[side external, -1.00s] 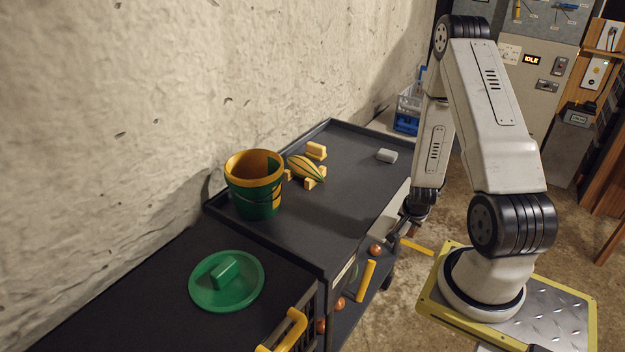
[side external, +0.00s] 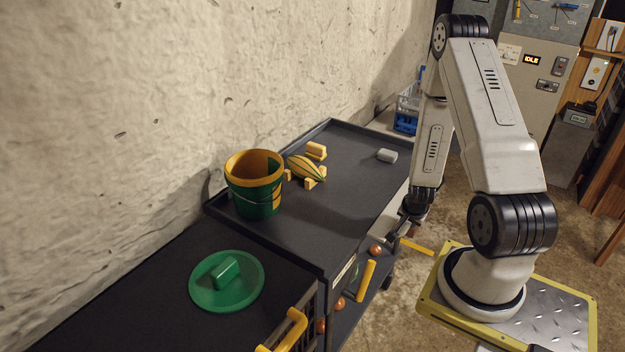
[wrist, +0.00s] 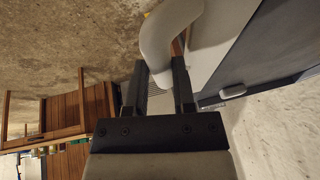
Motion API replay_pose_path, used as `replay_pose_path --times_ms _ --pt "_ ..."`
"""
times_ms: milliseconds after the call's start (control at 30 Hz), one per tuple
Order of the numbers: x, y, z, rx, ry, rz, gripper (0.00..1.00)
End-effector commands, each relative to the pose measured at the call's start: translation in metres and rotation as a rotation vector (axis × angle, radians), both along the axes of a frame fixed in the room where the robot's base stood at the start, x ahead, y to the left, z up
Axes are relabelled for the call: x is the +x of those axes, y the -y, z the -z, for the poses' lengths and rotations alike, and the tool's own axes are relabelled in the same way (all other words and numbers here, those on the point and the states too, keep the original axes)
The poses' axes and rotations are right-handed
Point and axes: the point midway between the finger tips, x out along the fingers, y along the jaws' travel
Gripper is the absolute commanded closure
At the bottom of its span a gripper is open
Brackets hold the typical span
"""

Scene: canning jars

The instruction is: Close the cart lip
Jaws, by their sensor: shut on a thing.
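The dark-topped cart (side external: 345,205) stands against the wall. A pale panel, apparently the cart lip (side external: 392,207), shows along its right side, partly behind my arm. It looks tilted down from the top, but its exact angle is unclear. My gripper (side external: 397,238) is low beside this side of the cart, pointing down. In the wrist view, a thick curved grey piece (wrist: 165,45), apparently the lip's handle, reaches between the fingers of my gripper (wrist: 160,80), which is shut on it. The pale panel (wrist: 212,38) lies beside it there.
On the cart stand a green-and-yellow bucket (side external: 254,190), a striped gourd-like thing (side external: 304,168) on yellow blocks, and a grey block (side external: 387,155). A green lid (side external: 226,281) lies on the nearer dark surface. Yellow handles (side external: 368,280) stick out at the front right.

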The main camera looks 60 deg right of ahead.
Motion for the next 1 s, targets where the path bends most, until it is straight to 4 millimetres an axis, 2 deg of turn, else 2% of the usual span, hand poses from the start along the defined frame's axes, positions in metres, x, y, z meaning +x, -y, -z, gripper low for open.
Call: replay_pose_path --times_ms 500,967,1000 --pt "0.0033 0.0019 -0.0095 -0.005 -0.094 0.009 1.00" --pt "0.0049 0.0009 -0.0107 0.000 -0.106 0.008 1.00" --pt "0.0051 0.0008 -0.0107 0.000 -0.106 0.008 0.56"
